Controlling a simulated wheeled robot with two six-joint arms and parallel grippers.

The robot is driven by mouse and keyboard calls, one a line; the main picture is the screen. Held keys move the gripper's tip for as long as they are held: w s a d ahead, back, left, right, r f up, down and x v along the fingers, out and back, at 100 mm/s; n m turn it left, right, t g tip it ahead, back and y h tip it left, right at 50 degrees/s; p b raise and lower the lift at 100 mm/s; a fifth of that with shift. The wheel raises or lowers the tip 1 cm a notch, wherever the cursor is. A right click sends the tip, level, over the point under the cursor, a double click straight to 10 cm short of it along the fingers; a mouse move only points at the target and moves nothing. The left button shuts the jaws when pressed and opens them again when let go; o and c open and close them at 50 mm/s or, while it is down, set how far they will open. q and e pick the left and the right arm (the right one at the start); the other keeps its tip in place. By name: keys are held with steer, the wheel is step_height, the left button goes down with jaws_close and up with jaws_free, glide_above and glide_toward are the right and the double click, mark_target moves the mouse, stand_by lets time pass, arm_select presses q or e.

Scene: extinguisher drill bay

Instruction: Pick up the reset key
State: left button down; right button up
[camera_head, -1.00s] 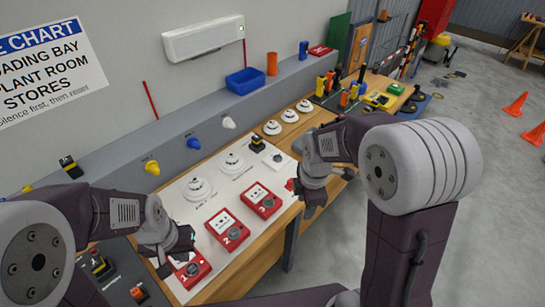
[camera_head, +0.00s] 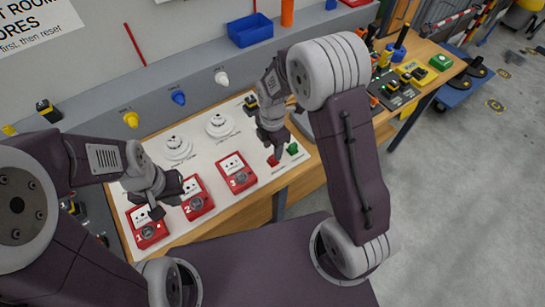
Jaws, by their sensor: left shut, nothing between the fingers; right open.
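I cannot single out the reset key with certainty. A small red piece (camera_head: 273,161) and a small green piece (camera_head: 292,149) sit at the right front of the white panel (camera_head: 206,154). My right gripper (camera_head: 277,150) is open, pointing down just above and beside these two pieces, and its fingers partly overlap them in view. My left gripper (camera_head: 166,206) is shut and empty over the panel's left front, between red call point 1 (camera_head: 148,230) and red call point 2 (camera_head: 196,199). Red call point 3 (camera_head: 237,175) stands between the two grippers.
White detectors (camera_head: 177,147) stand behind the call points. Yellow, blue and white beacons (camera_head: 178,98) line the grey ledge, with a blue bin (camera_head: 250,30) above. My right arm hides part of the bench. Tools and a green box (camera_head: 441,62) stand farther right.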

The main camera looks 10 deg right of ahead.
mark_target(272, 156)
steer(key=shift+w+d+f, duration=0.1)
steer(key=shift+d+f, duration=0.1)
steer(key=shift+f, duration=0.3)
steer(key=f, duration=0.2)
steer(key=f+p, duration=0.1)
steer(key=f, duration=0.1)
steer(key=shift+a+f, duration=0.2)
steer(key=shift+f, duration=0.2)
steer(key=shift+w+f, duration=0.15)
jaws_close()
